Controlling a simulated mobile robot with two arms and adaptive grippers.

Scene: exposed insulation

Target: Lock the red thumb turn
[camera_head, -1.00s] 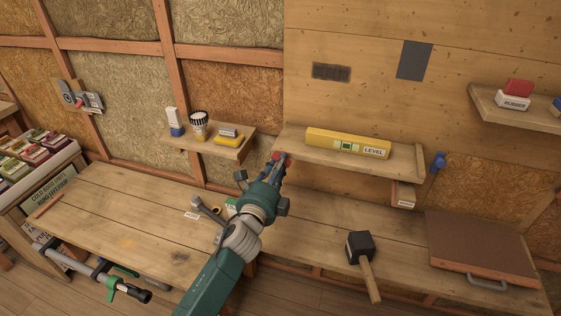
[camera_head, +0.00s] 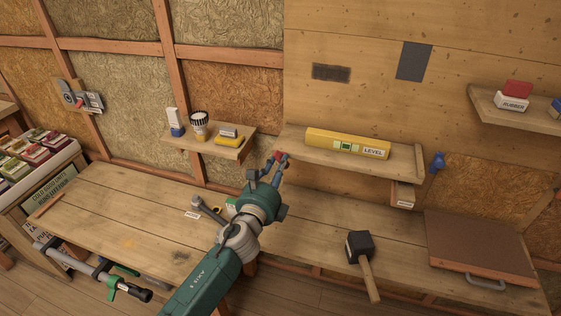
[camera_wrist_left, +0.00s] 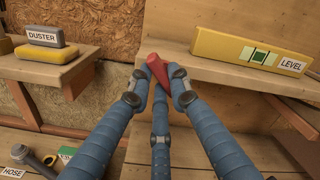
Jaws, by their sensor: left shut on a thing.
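My left gripper (camera_head: 277,160) reaches up from below to the left front corner of the middle shelf. Its blue fingers are shut on a small red piece (camera_wrist_left: 155,68), which shows between the fingertips in the left wrist view. The fingers hide part of it. I cannot tell whether this piece is the thumb turn or whether it is fixed to the shelf. A grey latch-like fitting (camera_head: 88,97) with a small red part is on the wall at the far left, well apart from the gripper. My right gripper is not in view.
The middle shelf (camera_head: 402,163) holds a yellow level (camera_head: 347,144). The left shelf (camera_head: 239,153) holds a duster (camera_wrist_left: 45,36) and other items. A black mallet (camera_head: 361,250) lies on the workbench (camera_head: 310,230). A blue fitting (camera_head: 437,163) is right of the middle shelf.

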